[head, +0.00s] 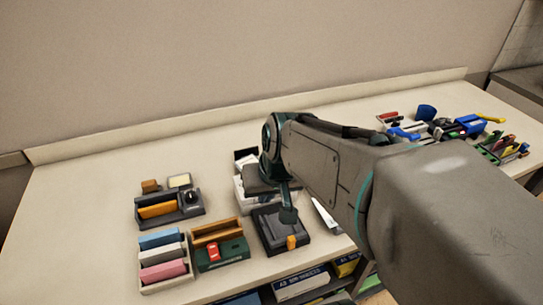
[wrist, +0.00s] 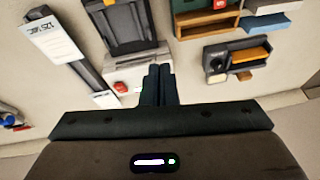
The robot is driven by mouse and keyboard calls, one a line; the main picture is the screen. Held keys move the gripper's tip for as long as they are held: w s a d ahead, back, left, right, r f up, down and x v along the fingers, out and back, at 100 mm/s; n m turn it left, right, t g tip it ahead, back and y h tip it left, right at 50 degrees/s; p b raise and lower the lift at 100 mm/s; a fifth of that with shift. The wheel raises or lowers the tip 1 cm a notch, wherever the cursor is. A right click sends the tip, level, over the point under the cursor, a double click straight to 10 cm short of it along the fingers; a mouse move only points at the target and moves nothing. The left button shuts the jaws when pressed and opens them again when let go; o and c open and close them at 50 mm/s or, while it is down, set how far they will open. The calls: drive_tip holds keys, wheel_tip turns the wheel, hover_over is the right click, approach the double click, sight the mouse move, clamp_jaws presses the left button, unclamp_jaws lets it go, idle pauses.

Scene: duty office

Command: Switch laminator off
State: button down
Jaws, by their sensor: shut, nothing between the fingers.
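A long dark device (wrist: 78,62) with white "125 mic" sheets at its ends looks like the laminator. It lies left of my gripper in the wrist view. In the head view only a white end (head: 325,216) shows beside my arm, which hides the rest. My gripper (wrist: 159,70) is shut and empty, its fingertips over or near the edge of a pale box (wrist: 135,70) with a red button (wrist: 120,87). In the head view my gripper (head: 288,214) hangs over a dark box (head: 270,241) with an orange tab. I cannot tell whether anything touches, or the switch's state.
A green device with a red switch (head: 214,251) and wooden tray stands left of the dark box. A grey organiser (head: 170,215) and a rack of coloured blocks (head: 163,262) are further left. Tools and pens (head: 450,130) crowd the right. The table's back left is clear.

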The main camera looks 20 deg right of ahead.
drive_tip(key=w+d+m+t+p, duration=0.1)
drive_tip(key=w+d+m+p, duration=0.1)
drive_tip(key=w+d, duration=0.3)
drive_tip(key=w+d+m+t+p, duration=0.2)
drive_tip(key=w+d+m, duration=0.3)
drive_tip(key=w, duration=0.7)
drive_tip(key=shift+d+f, duration=0.15)
drive_tip(key=shift+d, duration=0.35)
drive_tip(key=shift+f, duration=0.1)
drive_tip(key=f+b, duration=0.4)
drive_tip(key=s+f+b, duration=0.1)
drive_tip(key=f+b, duration=0.1)
drive_tip(key=f, duration=0.1)
drive_tip(key=shift+s, duration=0.1)
drive_tip(key=shift+s+f+b, duration=0.2)
drive_tip(key=shift+f+b, duration=0.55)
drive_tip(key=shift+b, duration=0.3)
drive_tip(key=shift+f, duration=0.15)
drive_tip(key=shift+f+b, duration=0.3)
drive_tip(key=shift+b, duration=0.4)
